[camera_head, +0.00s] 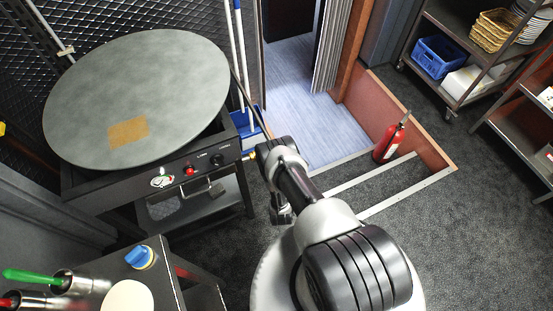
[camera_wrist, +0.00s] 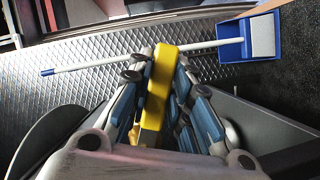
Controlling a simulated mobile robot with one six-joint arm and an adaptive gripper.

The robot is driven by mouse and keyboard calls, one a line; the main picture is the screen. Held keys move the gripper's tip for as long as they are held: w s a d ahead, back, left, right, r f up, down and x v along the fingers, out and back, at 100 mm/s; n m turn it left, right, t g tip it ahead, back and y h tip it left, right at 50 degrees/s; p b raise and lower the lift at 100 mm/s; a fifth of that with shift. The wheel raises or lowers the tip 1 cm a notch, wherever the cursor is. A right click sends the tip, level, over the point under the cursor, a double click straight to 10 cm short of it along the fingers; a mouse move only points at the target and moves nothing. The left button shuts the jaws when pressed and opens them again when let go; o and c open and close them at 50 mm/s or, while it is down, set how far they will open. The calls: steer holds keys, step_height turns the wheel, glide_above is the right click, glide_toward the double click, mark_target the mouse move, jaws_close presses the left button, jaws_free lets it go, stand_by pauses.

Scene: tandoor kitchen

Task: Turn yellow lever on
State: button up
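The yellow lever (camera_wrist: 158,90) runs lengthwise between the blue-padded fingers of my gripper (camera_wrist: 164,62) in the wrist view. The fingers lie close along both its sides with little or no gap, and my gripper looks shut on it. The lever's lower end is hidden by the gripper body. In the head view only a small yellow tip of the lever (camera_head: 250,155) shows at the right side of the grill stand (camera_head: 95,195), beside my wrist. My gripper's fingers are hidden there behind my own arm.
A large round griddle (camera_head: 190,85) tops the stand, with knobs on its front. A red extinguisher (camera_head: 388,142) stands by the low partition. A counter with a blue knob (camera_head: 139,257) is at lower left.

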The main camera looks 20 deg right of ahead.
steer(key=o, duration=0.4)
steer(key=v, duration=1.2)
steer(key=shift+r, duration=0.1)
steer(key=shift+c, duration=0.2)
